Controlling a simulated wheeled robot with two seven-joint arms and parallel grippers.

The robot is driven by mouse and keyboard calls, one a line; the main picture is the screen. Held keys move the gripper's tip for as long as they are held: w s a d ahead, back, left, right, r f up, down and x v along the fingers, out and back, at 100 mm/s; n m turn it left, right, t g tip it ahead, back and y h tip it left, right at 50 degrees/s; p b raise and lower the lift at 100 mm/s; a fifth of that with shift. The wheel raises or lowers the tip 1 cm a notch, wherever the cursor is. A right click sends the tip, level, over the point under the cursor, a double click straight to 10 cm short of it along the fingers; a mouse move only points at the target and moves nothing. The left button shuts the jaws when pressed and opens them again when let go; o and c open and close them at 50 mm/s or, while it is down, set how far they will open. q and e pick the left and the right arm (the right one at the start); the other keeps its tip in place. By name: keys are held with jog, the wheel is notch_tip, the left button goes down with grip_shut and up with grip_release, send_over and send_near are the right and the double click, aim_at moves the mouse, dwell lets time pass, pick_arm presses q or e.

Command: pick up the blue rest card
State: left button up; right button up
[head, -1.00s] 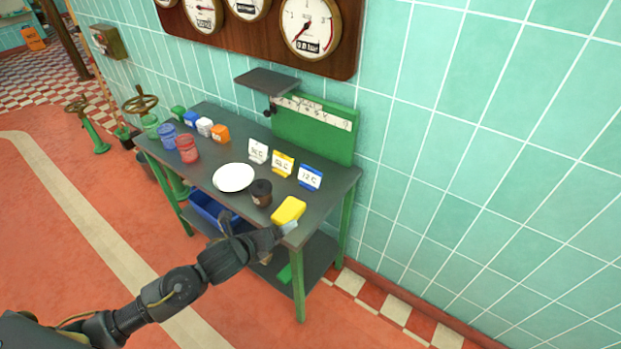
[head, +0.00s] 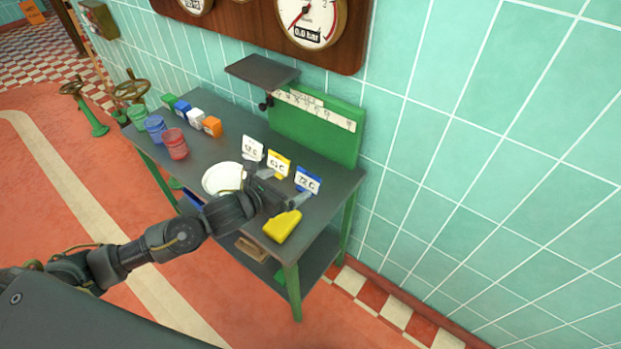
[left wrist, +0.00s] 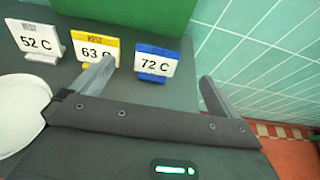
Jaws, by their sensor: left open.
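The blue rest card (head: 307,180), marked 72 C, stands upright on the dark table (head: 335,183) near its right end. My left gripper (head: 287,187) is open and empty, just in front of the card and apart from it. In the left wrist view the blue card (left wrist: 157,63) stands beyond the open fingers (left wrist: 155,85), between them across the picture. The yellow card (head: 278,164), marked 63 C, stands left of it, partly behind the left finger in the wrist view. The white card (head: 252,149), marked 52 C, is farther left. My right gripper is not in view.
A yellow object (head: 282,226) lies at the table's front right corner. A white plate (head: 222,179) is left of my gripper. Coloured cups (head: 173,144) and small blocks (head: 196,117) stand farther left. A green board (head: 315,127) rises behind the cards.

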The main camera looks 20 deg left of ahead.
aim_at(308, 174)
pick_arm(q)
jog(key=x, duration=0.4)
jog(key=shift+a+p, duration=0.25)
jog(key=shift+p, duration=0.05)
jog(key=shift+w+d+f, duration=0.15)
jog(key=shift+w+f, duration=0.05)
jog(key=shift+w, duration=0.25)
jog(key=shift+w+d+f, duration=0.1)
jog(key=shift+w+d, duration=0.1)
jog(key=p+x, duration=0.1)
jog(key=x, duration=0.2)
jog(key=shift+w+d+f, duration=0.35)
jog(key=shift+w+f, duration=0.15)
jog(key=shift+w, duration=0.1)
jog(key=c, duration=0.9)
jog(key=shift+c, duration=0.6)
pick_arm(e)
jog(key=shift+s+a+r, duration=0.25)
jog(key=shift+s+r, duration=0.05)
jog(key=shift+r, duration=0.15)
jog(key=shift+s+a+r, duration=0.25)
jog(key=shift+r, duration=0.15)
